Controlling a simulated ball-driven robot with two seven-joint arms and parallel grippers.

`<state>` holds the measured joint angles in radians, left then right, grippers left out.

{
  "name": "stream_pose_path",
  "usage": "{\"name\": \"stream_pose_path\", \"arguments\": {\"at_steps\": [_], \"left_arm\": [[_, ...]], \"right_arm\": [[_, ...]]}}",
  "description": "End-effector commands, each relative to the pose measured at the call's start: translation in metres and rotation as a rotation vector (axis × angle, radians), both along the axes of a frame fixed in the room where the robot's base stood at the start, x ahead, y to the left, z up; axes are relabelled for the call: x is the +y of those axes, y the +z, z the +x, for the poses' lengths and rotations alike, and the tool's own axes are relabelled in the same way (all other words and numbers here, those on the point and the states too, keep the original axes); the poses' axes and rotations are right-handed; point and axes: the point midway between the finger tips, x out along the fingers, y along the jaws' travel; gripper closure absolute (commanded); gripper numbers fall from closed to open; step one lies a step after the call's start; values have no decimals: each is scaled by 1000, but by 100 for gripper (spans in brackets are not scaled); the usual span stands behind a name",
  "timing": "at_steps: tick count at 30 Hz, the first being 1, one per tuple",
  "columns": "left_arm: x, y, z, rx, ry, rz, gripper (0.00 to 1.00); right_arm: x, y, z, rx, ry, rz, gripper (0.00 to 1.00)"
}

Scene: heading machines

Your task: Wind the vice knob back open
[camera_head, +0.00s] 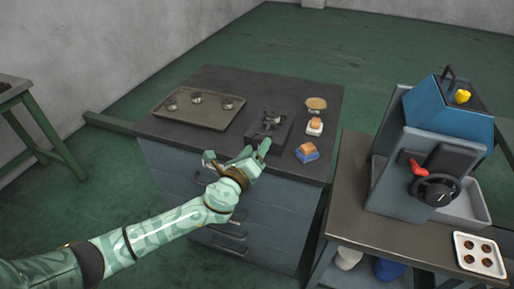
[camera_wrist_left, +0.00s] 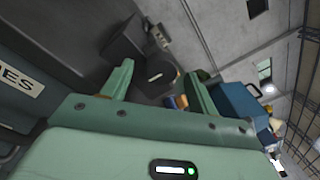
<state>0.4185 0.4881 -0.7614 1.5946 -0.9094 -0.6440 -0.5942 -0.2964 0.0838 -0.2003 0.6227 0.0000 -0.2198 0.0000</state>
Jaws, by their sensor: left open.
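The small dark vice (camera_head: 283,133) stands near the front edge of the dark cabinet top, with a small metal piece (camera_head: 270,118) at its top. My left gripper (camera_head: 237,153) is open and empty at the cabinet's front edge, just in front of the vice and to its left. In the left wrist view the vice (camera_wrist_left: 124,42) lies beyond the open fingers (camera_wrist_left: 161,73). A dark part with a pale mark (camera_wrist_left: 158,77) shows between the fingertips; I cannot tell if it is the knob. No contact is visible. My right gripper is out of view.
A tray (camera_head: 185,119) with several small cups lies left of the vice. A blue machine (camera_head: 445,120) with a handwheel (camera_head: 435,189) stands on the right table.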

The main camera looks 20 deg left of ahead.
Motion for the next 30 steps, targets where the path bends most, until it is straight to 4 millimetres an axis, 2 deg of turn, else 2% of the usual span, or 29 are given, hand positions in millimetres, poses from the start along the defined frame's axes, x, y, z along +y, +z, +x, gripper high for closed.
{"name": "stream_pose_path", "arguments": {"at_steps": [4,12,13,15,18,30], "left_arm": [[-1,0,11,0,0,0,40],[-1,0,13,2,0,-1,40],[-1,0,13,2,0,-1,43],[-1,0,13,2,0,-1,63],[-1,0,13,1,1,-1,85],[-2,-2,13,3,0,-60,85]], "right_arm": [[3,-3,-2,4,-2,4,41],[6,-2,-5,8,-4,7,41],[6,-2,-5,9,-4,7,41],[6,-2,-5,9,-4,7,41],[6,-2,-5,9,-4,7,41],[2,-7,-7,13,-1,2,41]]}}
